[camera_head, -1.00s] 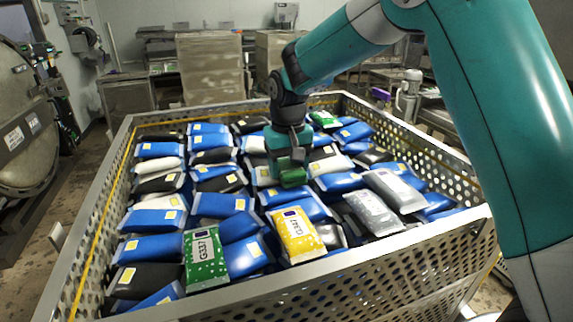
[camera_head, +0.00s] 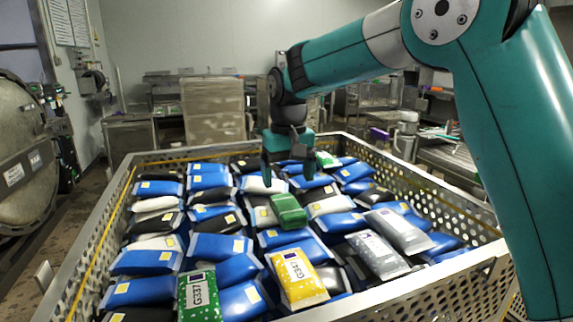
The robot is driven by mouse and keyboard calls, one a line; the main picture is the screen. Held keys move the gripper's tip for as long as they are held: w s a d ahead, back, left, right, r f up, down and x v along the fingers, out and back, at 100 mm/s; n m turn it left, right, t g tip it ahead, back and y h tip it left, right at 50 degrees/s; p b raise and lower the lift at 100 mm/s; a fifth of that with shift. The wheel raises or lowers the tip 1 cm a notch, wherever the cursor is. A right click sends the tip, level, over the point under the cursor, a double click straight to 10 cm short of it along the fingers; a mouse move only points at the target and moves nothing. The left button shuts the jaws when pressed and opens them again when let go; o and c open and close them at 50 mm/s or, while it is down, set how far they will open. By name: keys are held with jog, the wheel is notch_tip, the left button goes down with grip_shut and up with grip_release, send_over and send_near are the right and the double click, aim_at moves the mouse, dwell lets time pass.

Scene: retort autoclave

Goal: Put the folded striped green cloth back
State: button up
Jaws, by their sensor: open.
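The folded green cloth (camera_head: 288,212) lies on top of the pouches near the middle of the big perforated metal basket (camera_head: 425,187). Its stripes are hard to make out at this size. My gripper (camera_head: 287,176) is above and a little behind the cloth in the picture. Its two fingers are spread wide and point down, with nothing between them. The cloth looks clear of both fingers.
Blue, black, white and grey pouches fill the basket. A green G337 pouch (camera_head: 199,296) and a yellow G347 pouch (camera_head: 297,277) lie near the front. A round metal vessel (camera_head: 22,150) stands at left. Boxes and benches stand behind.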

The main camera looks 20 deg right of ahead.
aim_at(288, 205)
jog(key=shift+r, duration=2.2)
